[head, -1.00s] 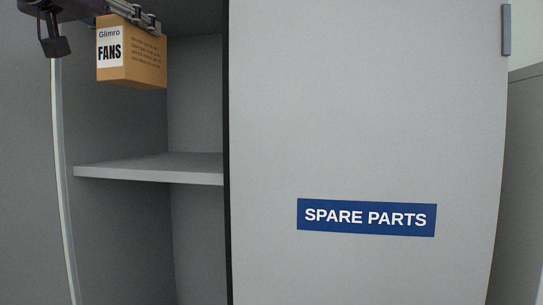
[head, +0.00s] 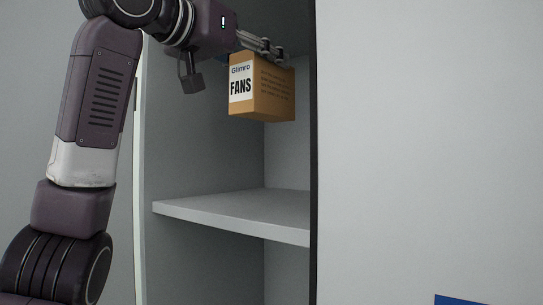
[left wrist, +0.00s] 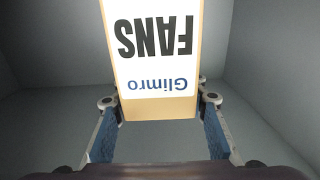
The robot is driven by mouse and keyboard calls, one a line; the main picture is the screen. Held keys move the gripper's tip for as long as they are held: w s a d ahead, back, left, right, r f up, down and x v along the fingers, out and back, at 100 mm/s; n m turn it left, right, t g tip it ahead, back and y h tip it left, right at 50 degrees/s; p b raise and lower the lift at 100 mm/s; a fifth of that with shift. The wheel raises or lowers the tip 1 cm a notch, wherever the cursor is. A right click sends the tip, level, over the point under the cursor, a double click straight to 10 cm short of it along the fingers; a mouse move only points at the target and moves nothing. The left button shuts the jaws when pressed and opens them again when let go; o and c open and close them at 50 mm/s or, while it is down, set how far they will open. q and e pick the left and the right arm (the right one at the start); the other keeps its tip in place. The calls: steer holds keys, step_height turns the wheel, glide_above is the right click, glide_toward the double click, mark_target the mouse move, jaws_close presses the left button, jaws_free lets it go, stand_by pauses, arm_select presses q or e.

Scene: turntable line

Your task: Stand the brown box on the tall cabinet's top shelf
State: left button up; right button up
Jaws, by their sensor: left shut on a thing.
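The brown box (head: 275,92), with a white label reading Glimro FANS, hangs upright in my left gripper (head: 262,47) in the head view. The gripper is shut on the box's upper part. The box is inside the tall cabinet's opening, above a grey shelf (head: 230,213), with a clear gap under it. In the left wrist view the box (left wrist: 155,60) shows between the two blue-padded fingers, its label upside down. The shelf in view is bare. Whether it is the top one cannot be told, as the cabinet's upper part is out of frame. My right gripper is not in view.
A closed grey door panel (head: 420,150) covers the cabinet's right side, with a dark edge (head: 312,150) beside the opening. A blue sign (head: 470,300) shows partly at the bottom. The cabinet's left side wall (head: 200,130) stands close to my left arm.

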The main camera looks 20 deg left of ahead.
mark_target(263, 118)
arm_select(q)
steer(key=f, duration=0.7)
steer(key=shift+w+f, duration=0.1)
steer(key=shift+w, duration=0.2)
step_height(263, 118, down, 4)
steer(key=shift+s, duration=0.1)
step_height(263, 118, down, 4)
steer(key=shift+f, duration=0.25)
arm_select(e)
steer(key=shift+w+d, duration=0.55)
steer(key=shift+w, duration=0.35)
arm_select(q)
steer(key=o, duration=1)
steer(key=shift+d+f, duration=0.15)
steer(key=o, duration=0.4)
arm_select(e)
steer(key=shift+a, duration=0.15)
arm_select(q)
steer(key=shift+o, duration=0.2)
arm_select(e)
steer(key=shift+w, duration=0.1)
